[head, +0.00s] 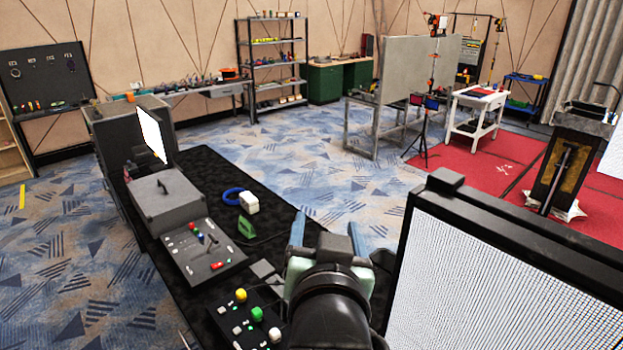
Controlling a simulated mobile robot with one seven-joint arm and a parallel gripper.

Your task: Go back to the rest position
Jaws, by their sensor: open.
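My gripper (326,232) is seen from behind in the head view, at the lower middle. It is held over the right side of a black-covered table (285,215), with its fingers apart and nothing visible between them. My wrist hides part of the space below and in front of it. A panel with yellow, green and white knobs (240,320) lies to the lower left of the gripper, partly cut by the frame's bottom edge.
A grey control box (205,252) and a lidded grey case (172,205) stand on the table's left. A blue ring (232,196), a white block (249,202) and a green piece (246,227) lie beyond. A large black-framed screen (490,285) stands close on the right.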

